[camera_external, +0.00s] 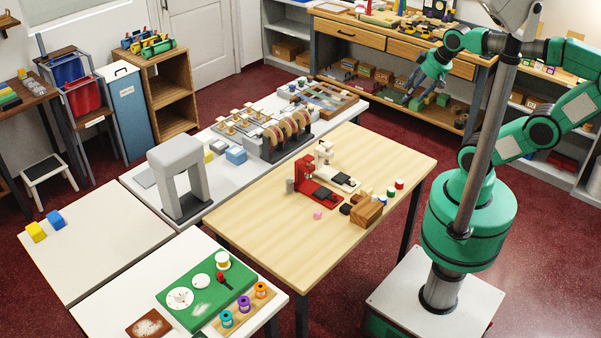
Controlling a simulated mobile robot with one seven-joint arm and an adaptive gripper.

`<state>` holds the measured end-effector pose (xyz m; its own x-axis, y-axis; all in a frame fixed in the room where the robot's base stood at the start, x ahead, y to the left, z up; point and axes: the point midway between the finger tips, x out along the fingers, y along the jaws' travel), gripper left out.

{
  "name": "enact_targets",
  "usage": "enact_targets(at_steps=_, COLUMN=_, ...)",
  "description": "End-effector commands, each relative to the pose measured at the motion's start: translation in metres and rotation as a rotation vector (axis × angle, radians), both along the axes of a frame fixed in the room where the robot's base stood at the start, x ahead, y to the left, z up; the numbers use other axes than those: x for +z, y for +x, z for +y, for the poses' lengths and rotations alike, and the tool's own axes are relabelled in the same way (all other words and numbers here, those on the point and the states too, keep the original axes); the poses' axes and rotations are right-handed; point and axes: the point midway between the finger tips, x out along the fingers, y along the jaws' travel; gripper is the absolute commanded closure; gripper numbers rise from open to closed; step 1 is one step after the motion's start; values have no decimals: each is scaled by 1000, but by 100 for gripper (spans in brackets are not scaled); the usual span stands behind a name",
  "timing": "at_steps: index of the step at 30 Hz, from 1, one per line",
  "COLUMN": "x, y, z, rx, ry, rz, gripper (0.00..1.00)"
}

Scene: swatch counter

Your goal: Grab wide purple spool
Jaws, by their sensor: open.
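A purple spool (244,304) stands upright on a wooden holder (216,331) at the near edge of the front white table. It stands between a teal spool (227,319) and an orange spool (261,290). It is small in this view, so I cannot judge its width well. My gripper (408,97) is open and empty, pointing down at the upper right. It is far from the purple spool and beyond the wooden table.
A green board (190,309) with white discs lies beside the spool holder. The wooden table (270,215) carries a red machine (318,185), a white machine (342,180), a wooden block (367,211) and small spools. A tall grey arch (182,175) stands farther left.

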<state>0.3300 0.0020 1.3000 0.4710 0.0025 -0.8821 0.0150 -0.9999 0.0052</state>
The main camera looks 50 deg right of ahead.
Motion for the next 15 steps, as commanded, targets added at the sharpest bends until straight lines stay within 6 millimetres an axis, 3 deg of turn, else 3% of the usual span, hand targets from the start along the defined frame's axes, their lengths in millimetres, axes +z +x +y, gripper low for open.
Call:
enact_targets(at_steps=8, x=19, y=28, z=18, rx=146, ry=-48, rz=22, gripper=47)
enact_targets(at_steps=15, x=42, y=72, z=53, rx=386, ry=-127, rz=50, gripper=47)
